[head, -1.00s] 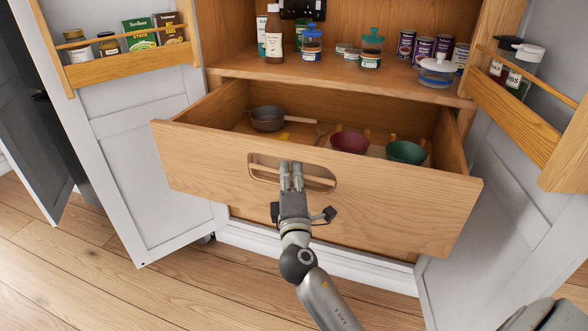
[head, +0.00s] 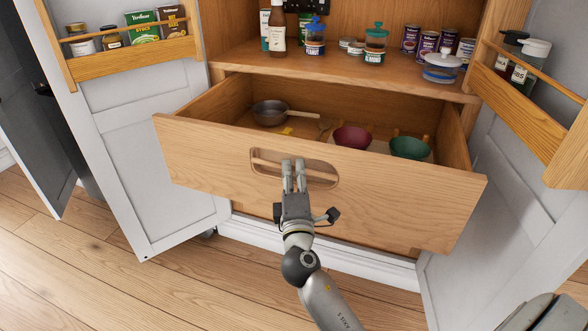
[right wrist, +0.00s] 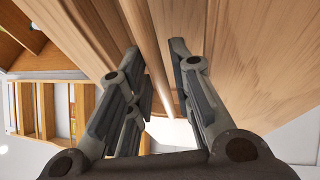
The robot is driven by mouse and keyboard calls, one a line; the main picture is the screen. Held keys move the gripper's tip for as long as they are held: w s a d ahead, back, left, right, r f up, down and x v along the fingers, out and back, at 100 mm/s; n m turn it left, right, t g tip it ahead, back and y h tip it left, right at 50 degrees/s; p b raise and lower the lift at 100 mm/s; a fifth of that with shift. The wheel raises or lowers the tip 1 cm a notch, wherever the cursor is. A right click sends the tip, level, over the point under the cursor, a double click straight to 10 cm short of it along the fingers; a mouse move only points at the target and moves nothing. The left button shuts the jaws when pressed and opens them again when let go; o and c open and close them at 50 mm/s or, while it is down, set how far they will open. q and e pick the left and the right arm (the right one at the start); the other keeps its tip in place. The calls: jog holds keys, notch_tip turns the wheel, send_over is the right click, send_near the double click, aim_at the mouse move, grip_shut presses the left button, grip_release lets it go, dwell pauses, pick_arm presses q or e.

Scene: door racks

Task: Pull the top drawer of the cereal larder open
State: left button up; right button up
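The top drawer (head: 400,210) of the cereal larder (head: 350,70) is pulled well out, and its inside shows. Its wooden front has an oval handle cutout (head: 325,174). My right gripper (head: 294,165) is at this cutout, its fingertips within the opening's outline. In the right wrist view, the two fingers (right wrist: 160,70) stand apart with a rounded wooden edge (right wrist: 154,50) showing between them. I cannot tell whether the fingers touch the wood. My left gripper is not in view.
The drawer holds a pan (head: 270,112), a dark red bowl (head: 351,137) and a green bowl (head: 409,147). Bottles, jars and cans stand on the shelf (head: 340,66) above. Larder doors stand open at left (head: 150,150) and right (head: 505,220). Wooden floor (head: 150,300) lies in front.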

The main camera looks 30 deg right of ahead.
jog(key=v, duration=1)
jog(key=shift+s+a, duration=0.2)
jog(key=shift+s, duration=0.1)
